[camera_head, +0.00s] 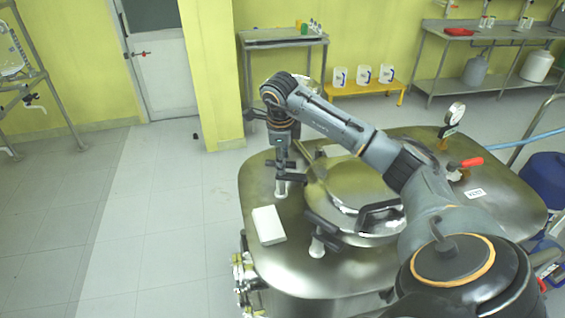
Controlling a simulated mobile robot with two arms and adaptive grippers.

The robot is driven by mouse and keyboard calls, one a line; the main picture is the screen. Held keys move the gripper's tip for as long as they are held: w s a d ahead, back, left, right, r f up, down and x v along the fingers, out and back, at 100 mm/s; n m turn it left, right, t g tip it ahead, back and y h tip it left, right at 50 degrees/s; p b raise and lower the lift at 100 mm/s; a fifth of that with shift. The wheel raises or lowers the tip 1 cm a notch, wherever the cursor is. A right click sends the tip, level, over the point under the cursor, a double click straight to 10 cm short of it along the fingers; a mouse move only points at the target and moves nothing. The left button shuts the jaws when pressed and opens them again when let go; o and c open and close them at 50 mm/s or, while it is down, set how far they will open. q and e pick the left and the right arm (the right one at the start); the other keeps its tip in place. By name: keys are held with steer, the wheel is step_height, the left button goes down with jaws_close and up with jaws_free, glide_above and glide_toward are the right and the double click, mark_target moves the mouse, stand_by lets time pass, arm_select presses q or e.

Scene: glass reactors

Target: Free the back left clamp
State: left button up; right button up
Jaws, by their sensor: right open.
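The steel reactor top (300,275) has a round polished lid (345,182) in its middle. The back left clamp (282,189) stands at the lid's left rear edge, with a pale post and a black handle. My right arm reaches across the lid from the right. My right gripper (282,166) points down directly over this clamp and is open. Its fingers overlap the clamp's top in the view, so I cannot tell whether they touch it. A front left clamp (318,246) with a black handle stands nearer to me. My left gripper is out of view.
A white box (268,225) lies on the reactor top's left side. A pressure gauge (455,113) and a red-handled valve (470,162) stand at the right. A black lid handle (380,215) is under my arm. Open floor (170,220) lies to the left.

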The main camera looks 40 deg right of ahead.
steer(key=shift+w+f, duration=0.1)
steer(key=shift+f, duration=0.85)
steer(key=shift+w+d+f, duration=0.1)
steer(key=shift+d+f, duration=0.05)
steer(key=shift+f, duration=0.25)
steer(key=shift+c, duration=0.7)
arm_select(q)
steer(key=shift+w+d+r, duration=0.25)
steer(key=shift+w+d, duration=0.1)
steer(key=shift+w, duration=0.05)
arm_select(e)
jaws_close()
